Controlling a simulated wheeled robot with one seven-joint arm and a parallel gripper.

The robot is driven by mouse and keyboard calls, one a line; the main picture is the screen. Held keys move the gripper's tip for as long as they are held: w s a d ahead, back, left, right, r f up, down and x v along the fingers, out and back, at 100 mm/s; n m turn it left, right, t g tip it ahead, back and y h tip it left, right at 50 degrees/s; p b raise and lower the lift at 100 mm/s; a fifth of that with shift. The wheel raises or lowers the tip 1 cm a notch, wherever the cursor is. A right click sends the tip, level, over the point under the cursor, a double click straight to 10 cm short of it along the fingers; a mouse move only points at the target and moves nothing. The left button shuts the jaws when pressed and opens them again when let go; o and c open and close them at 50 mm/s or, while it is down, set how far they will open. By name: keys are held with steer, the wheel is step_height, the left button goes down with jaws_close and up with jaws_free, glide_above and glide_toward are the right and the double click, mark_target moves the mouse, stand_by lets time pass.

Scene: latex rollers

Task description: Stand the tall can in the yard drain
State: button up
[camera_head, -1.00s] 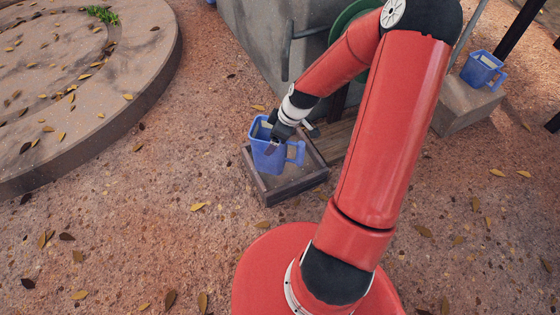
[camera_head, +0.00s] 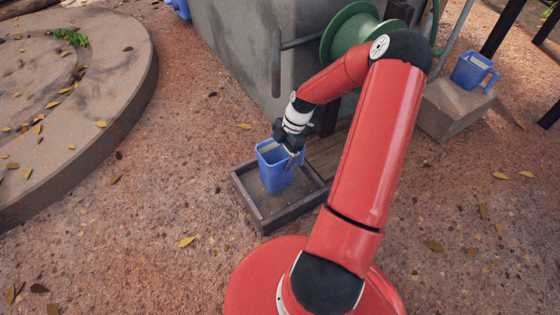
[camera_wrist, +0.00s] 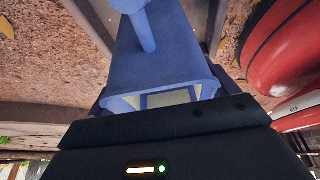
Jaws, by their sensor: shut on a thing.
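A tall blue can (camera_head: 275,176) with a square open mouth is in my gripper (camera_head: 291,149), which is shut at its rim. The can looks upright, within the outline of the dark-framed square drain (camera_head: 297,212). Whether its base touches the drain floor I cannot tell. In the wrist view the can (camera_wrist: 160,60) fills the middle, with its handle at the top and its mouth close to my gripper body. The fingertips are mostly hidden there.
Another blue can (camera_head: 474,71) stands on a stone block (camera_head: 450,108) at right. A large concrete block with a green reel (camera_head: 340,35) is behind the drain. A blue object (camera_head: 180,8) shows at the top left. Leaf-strewn ground is clear in front.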

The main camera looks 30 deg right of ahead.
step_height(320, 180, down, 3)
steer(key=shift+f+b, duration=0.1)
steer(key=shift+b, duration=0.2)
steer(key=o, duration=1.3)
steer(key=p+v, duration=0.3)
steer(key=v, duration=0.9)
steer(key=shift+s, duration=0.1)
